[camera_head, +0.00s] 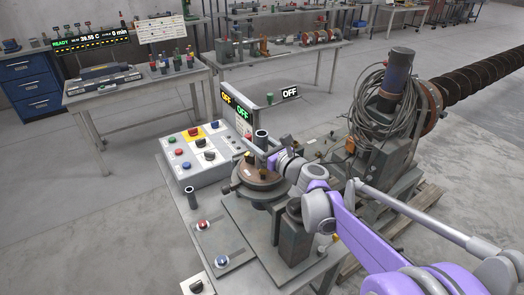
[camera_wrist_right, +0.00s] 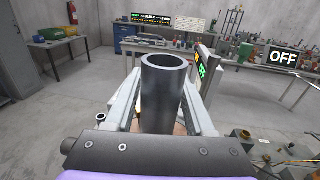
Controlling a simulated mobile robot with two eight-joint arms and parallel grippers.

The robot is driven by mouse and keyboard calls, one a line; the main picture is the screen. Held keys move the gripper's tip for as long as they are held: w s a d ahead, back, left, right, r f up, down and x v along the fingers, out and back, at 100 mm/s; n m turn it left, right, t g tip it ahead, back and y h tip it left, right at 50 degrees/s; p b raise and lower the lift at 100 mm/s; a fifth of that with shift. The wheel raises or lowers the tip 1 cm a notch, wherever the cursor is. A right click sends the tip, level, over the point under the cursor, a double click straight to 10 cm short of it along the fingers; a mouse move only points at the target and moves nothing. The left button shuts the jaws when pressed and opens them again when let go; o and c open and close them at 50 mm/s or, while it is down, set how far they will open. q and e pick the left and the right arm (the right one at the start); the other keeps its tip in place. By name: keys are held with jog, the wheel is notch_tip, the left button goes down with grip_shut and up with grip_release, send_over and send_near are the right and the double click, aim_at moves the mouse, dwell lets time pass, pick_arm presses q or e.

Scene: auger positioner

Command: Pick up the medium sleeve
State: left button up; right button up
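A dark grey hollow sleeve (camera_head: 261,139) stands upright over the round brown-topped positioner table (camera_head: 258,177). In the right wrist view the sleeve (camera_wrist_right: 163,98) is large and central, with its open top rim towards the camera. My right gripper (camera_head: 268,156) is at the sleeve, with one finger on each side in the wrist view. The fingers lie close along the sleeve; whether they press on it I cannot tell. The sleeve's lower end is hidden. A smaller dark tube (camera_head: 191,198) stands upright at the bench's left edge. My left gripper is not in view.
A control box (camera_head: 188,157) with coloured buttons stands left of the positioner. A machine with coiled cable (camera_head: 385,105) and a long auger (camera_head: 480,75) are at the right. Open floor lies to the left.

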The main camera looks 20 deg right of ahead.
grip_shut()
jog(key=shift+r, duration=0.1)
